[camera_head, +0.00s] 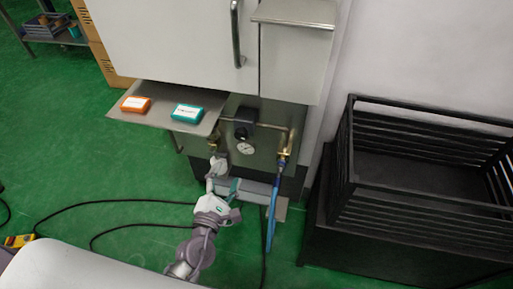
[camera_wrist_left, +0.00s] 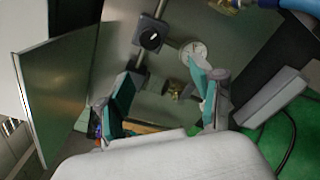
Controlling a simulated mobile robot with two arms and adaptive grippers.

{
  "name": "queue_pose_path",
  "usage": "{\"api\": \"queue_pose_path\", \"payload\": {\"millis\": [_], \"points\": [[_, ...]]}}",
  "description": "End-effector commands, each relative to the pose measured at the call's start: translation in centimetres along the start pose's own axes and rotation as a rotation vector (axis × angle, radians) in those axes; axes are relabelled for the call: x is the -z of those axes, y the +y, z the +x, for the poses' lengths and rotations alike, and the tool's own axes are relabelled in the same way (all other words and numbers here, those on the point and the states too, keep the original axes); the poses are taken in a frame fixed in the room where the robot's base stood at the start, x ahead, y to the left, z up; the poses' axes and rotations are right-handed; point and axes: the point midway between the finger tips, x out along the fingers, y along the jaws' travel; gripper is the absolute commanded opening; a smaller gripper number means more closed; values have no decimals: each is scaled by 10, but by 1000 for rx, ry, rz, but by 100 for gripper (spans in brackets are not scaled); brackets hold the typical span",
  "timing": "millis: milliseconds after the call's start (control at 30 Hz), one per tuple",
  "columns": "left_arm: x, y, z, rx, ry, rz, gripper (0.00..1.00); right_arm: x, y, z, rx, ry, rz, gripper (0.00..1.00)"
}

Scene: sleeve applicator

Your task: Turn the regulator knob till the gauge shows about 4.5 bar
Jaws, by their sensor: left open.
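The black regulator knob (camera_wrist_left: 150,38) shows a white mark on its face in the left wrist view. In the head view the knob (camera_head: 241,132) is small, below a dark block on the panel. The round white gauge (camera_wrist_left: 193,52) sits beside it, and in the head view the gauge (camera_head: 246,148) is just below the knob. Its needle reading is too small to tell. My left gripper (camera_wrist_left: 162,75) is open, with teal-padded fingers apart and empty. In the head view the left gripper (camera_head: 220,172) is below the knob and gauge. My right gripper is not in view.
A brass fitting (camera_wrist_left: 180,92) shows between the fingers. A blue hose (camera_head: 271,215) hangs at the panel's right. A shelf (camera_head: 150,93) with an orange box (camera_head: 136,104) and a teal box (camera_head: 187,113) juts out at left. A black slatted crate (camera_head: 425,125) stands at right.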

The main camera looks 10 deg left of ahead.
Motion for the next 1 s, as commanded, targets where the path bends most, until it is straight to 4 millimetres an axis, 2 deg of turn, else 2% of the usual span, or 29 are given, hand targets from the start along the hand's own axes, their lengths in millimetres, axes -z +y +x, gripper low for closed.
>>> {"api": "queue_pose_path", "payload": {"millis": [100,267,500,700,833,1000], "points": [[-9,11,2,-30,-24,122,66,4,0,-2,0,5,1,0],[-12,14,17,-35,-28,140,66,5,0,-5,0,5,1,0],[-13,15,66,-36,-28,135,66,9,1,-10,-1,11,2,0],[-14,16,106,-34,-28,134,66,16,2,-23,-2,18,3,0],[-14,16,124,-33,-27,134,66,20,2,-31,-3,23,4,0],[-14,16,136,-32,-26,134,66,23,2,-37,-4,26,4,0]]}}
